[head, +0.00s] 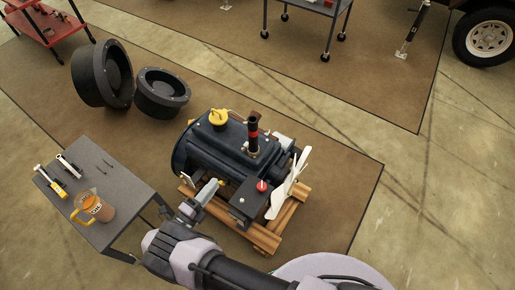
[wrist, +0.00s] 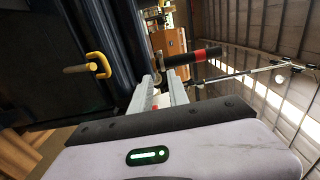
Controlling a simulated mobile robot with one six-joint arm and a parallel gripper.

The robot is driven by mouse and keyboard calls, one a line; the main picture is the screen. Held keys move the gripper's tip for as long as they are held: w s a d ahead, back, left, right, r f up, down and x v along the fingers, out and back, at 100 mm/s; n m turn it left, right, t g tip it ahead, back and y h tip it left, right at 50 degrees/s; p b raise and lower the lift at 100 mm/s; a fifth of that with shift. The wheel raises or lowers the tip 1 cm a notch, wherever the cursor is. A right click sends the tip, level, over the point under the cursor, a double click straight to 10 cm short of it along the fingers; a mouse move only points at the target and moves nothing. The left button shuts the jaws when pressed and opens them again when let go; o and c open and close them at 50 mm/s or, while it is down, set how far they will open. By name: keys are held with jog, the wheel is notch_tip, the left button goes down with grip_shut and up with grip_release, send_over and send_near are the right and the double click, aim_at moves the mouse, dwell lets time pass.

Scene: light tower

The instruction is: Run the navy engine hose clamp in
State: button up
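The navy engine (head: 205,155) lies on a wooden skid in the head view. A black upright hose (head: 253,135) with a red band stands on its top; it also shows sideways in the wrist view (wrist: 210,54). I cannot make out the clamp or its screw for certain. My gripper (head: 210,187) is low beside the engine's near side, left of the dark box with a red cap (head: 262,186). In the wrist view its two grey fingers (wrist: 161,82) stand apart, with nothing clearly held between them. A yellow handle (wrist: 98,65) shows to their left.
A small grey table (head: 110,165) at left holds an amber jug (head: 95,206) and several hand tools. The white fan (head: 289,185) is at the engine's right end. Two black ring-shaped parts (head: 103,75) lie behind. The brown mat at right is clear.

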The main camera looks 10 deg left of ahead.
aim_at(242, 150)
jog(key=b+x, duration=0.1)
jog(key=x, duration=1.5)
jog(key=shift+r, duration=0.1)
grip_shut()
